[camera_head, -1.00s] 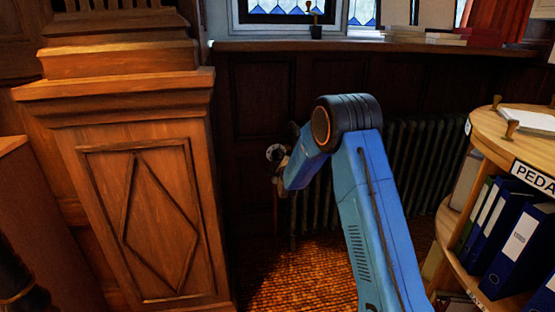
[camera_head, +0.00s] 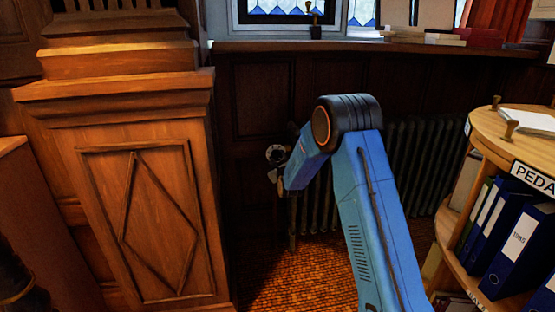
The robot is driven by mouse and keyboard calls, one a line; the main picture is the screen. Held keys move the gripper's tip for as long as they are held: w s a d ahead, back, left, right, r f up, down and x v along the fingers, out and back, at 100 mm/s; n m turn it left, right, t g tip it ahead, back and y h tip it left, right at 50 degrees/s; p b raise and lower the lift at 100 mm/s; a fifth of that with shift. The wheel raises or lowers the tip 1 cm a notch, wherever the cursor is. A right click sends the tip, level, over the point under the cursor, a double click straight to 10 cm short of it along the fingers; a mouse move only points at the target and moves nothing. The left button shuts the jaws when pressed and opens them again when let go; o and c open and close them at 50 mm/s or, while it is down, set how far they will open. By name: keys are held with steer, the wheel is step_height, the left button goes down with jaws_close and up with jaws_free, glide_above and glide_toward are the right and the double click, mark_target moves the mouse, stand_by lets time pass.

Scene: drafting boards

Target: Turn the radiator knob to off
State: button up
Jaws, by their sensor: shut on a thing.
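The radiator (camera_head: 412,165) is a dark ribbed unit against the panelled wall, partly hidden behind my blue arm. The radiator knob (camera_head: 275,153) shows as a small pale round piece at the radiator's left end, just left of my arm's end link. My gripper (camera_head: 281,164) is at the knob and shut on it. Its fingers are small, dark and mostly hidden by my arm. The knob's markings and setting are too small to read.
A wooden panelled pillar (camera_head: 150,215) stands close on the left. A round-topped shelf (camera_head: 487,138) with blue binders (camera_head: 513,243) stands on the right. A window sill (camera_head: 350,46) runs above the radiator. Carpet (camera_head: 285,275) is clear between them.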

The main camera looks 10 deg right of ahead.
steer(key=shift+d+f, duration=0.1)
steer(key=shift+f, duration=0.05)
steer(key=o, duration=1.1)
steer(key=shift+c, duration=0.2)
steer(key=s, duration=1.7)
steer(key=shift+s, duration=0.2)
